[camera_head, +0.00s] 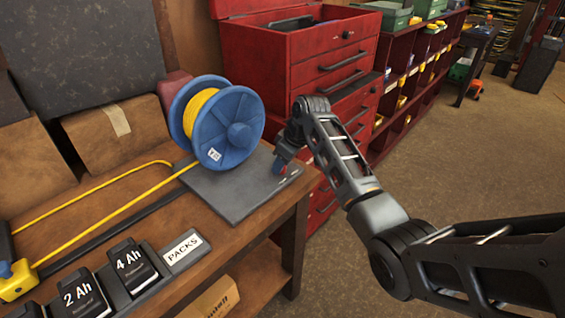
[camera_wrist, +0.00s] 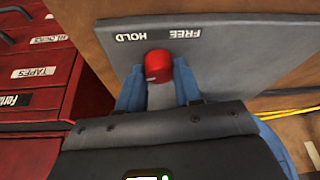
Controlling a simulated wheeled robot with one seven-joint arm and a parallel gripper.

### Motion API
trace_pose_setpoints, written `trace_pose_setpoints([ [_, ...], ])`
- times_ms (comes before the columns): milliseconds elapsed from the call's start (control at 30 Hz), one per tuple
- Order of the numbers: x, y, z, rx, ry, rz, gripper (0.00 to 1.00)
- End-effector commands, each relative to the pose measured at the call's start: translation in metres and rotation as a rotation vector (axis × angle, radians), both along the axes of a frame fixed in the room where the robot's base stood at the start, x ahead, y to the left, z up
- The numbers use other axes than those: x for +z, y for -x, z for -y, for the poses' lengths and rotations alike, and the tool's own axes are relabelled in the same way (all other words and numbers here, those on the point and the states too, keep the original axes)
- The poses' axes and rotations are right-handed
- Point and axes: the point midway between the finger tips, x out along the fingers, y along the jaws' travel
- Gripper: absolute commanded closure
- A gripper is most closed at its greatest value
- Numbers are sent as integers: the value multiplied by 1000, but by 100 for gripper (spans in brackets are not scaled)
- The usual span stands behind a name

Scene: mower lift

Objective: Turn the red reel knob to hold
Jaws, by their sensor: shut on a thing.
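The red reel knob (camera_wrist: 158,65) stands on the grey base plate (camera_wrist: 225,65), near the printed words HOLD and FREE. In the wrist view the words appear upside down, HOLD at left and FREE at right. My gripper (camera_wrist: 160,88) has its blue fingers on both sides of the knob and is shut on it. A small pale mark shows on the knob's lower left side. In the head view my gripper (camera_head: 279,163) is at the plate's right end, and the knob (camera_head: 277,169) is mostly hidden. The blue reel (camera_head: 232,128) with yellow line stands on the plate.
The wooden bench (camera_head: 245,232) carries black battery packs (camera_head: 130,268), cardboard boxes (camera_head: 118,132) and yellow line. A red tool chest (camera_head: 300,60) stands close behind my gripper. Open floor (camera_head: 460,150) lies to the right.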

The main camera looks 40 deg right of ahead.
Motion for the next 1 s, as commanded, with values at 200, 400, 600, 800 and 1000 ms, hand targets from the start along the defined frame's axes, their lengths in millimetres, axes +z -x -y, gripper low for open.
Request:
trace_pose_setpoints([
  [200, 1, -1, 1, -2, 1, 3, 96],
  [400, 1, -1, 1, -2, 1, 3, 54],
  [600, 1, 0, 0, 0, 1, 2, 41],
  [800, 2, 0, 0, 0, 1, 2, 41],
  [1000, 22, 8, 2, -1, 1, 4, 41],
])
